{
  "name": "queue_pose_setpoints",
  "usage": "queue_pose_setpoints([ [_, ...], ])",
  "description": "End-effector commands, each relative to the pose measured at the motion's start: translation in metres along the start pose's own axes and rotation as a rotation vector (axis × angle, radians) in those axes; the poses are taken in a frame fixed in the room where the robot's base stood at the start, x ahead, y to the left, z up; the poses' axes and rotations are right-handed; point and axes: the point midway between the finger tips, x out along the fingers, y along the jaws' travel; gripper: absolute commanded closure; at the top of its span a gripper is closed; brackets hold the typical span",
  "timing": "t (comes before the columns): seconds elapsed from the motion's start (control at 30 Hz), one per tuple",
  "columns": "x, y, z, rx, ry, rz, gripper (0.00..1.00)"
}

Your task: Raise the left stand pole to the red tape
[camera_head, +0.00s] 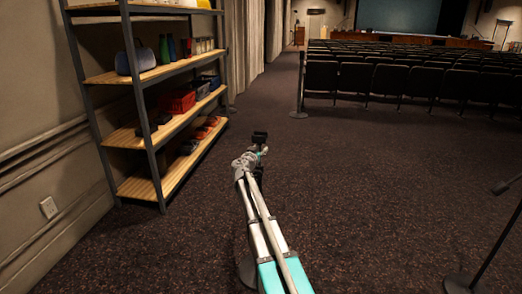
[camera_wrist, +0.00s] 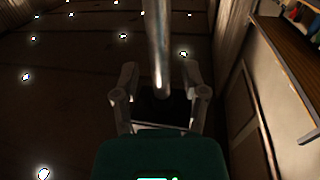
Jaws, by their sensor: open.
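My gripper (camera_head: 260,138) is in the middle of the head view, above the carpet at the end of my outstretched arm. In the wrist view my gripper (camera_wrist: 164,85) is open, with a finger on each side of a shiny metal pole (camera_wrist: 158,40). The pole runs from the top edge down between the fingers; I cannot tell whether they touch it. A dark round base (camera_head: 245,270) shows partly behind my arm in the head view. I cannot tell whether it belongs to this pole. I see no red tape in either view.
A shelf unit (camera_head: 148,130) with a red bin (camera_head: 177,101) stands along the left wall. A dark stand (camera_head: 495,240) is at the lower right. A post (camera_head: 299,85) stands before rows of seats (camera_head: 400,78).

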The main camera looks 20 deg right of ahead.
Motion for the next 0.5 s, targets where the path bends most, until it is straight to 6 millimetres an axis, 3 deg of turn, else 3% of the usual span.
queue_pose_setpoints([
  [0.37,0.003,-0.0001,0.0,0.0,0.0,-0.001,0.43],
  [0.5,0.003,-0.0001,0.0,0.0,0.0,-0.001,0.68],
])
